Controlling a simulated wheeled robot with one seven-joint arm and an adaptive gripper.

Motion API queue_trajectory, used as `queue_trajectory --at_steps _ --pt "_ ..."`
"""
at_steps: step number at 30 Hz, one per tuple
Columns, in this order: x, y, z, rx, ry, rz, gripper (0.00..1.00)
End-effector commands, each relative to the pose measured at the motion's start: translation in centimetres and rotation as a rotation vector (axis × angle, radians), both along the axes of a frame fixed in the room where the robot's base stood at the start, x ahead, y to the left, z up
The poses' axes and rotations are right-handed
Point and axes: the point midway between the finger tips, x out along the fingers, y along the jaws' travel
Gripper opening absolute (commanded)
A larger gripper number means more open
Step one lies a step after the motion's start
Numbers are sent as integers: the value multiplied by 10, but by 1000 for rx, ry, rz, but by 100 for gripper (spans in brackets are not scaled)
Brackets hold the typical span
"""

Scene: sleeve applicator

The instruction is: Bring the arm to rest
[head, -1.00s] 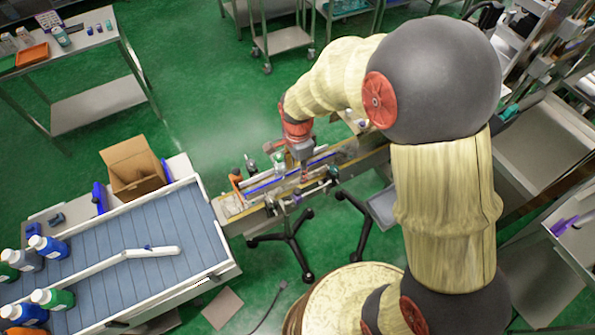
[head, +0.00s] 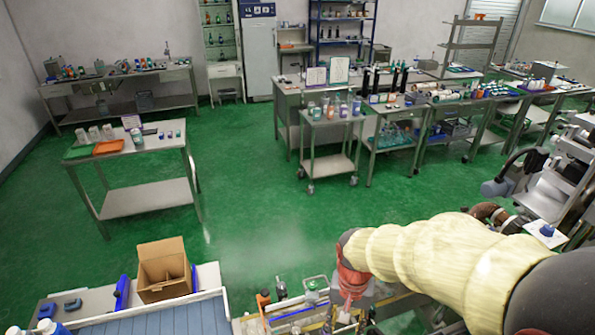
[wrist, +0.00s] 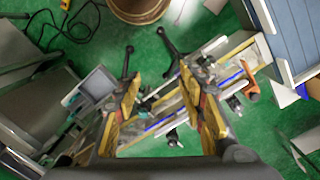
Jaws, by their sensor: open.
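My arm comes in from the lower right of the head view, in cream covering with a red wrist section. My gripper (wrist: 160,77) is open in the wrist view, its two yellow and dark fingers well apart. Nothing is held between them. The narrow conveyor of the sleeve applicator (wrist: 165,108) shows below and between the fingers, with a blue strip along it. In the head view the wrist hangs over this machine at the bottom edge, and the fingers are too small and partly cut off to read.
An open cardboard box (head: 163,270) stands left of the machine, beside the blue-grey roller belt (head: 165,318). A steel table (head: 130,152) with an orange tray stands at the left. A steel cart (head: 330,140) and benches stand further back. Green floor between them is clear.

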Motion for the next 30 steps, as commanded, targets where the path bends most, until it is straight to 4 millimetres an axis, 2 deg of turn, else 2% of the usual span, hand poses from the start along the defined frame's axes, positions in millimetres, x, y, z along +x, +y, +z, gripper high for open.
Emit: queue_trajectory --at_steps 3,7,11,15,22,30 --pt "-23 -15 11 17 -70 177 40" --pt "-47 -29 23 17 -154 312 40" --pt "-70 -42 28 3 -252 380 40" --pt "-90 -54 29 -19 -375 364 40" --pt "-102 -67 37 -51 -534 316 40" --pt "-102 -70 35 -56 -545 303 40"
